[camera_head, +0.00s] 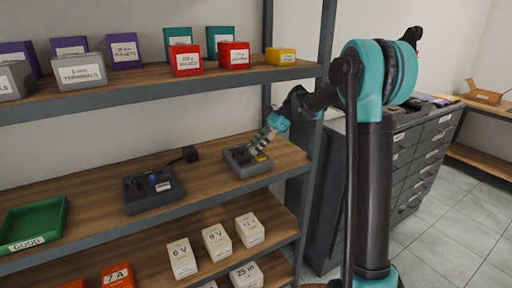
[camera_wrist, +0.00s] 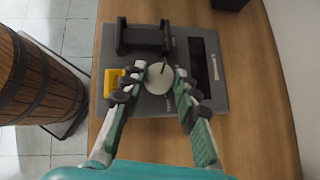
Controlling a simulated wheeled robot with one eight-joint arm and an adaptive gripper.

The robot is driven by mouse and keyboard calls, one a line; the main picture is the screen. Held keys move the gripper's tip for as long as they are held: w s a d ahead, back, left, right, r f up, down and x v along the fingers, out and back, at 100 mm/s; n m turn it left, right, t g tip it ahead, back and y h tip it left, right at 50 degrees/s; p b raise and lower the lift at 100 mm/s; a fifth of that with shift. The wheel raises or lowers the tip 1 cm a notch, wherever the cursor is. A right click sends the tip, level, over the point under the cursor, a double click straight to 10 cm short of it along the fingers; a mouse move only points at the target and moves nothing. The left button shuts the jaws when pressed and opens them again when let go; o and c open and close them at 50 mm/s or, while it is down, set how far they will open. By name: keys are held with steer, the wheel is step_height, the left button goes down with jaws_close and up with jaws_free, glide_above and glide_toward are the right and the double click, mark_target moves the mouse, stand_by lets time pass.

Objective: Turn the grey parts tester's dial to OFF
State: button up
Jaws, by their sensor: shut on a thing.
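The grey parts tester (camera_head: 240,168) sits on the middle wooden shelf near its right end, and its grey top (camera_wrist: 155,108) fills the middle of the wrist view. Its round pale dial (camera_wrist: 158,79) carries a thin dark pointer line toward the upper right in that view. My gripper (camera_wrist: 160,71) is shut on the dial, with one fingertip on each side of it. In the head view my gripper (camera_head: 259,148) comes down over the tester and hides the dial. The dial's position labels are too small to read.
The tester also bears a black cradle (camera_wrist: 143,38), a yellow part (camera_wrist: 115,88) and a dark window (camera_wrist: 203,62). A darker device (camera_head: 152,204) and a green tray (camera_head: 35,222) stand left on the shelf. A wooden barrel (camera_wrist: 35,80) is beside the shelf.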

stand_by(0.4)
steer(key=o, duration=1.2)
steer(key=shift+c, duration=0.2)
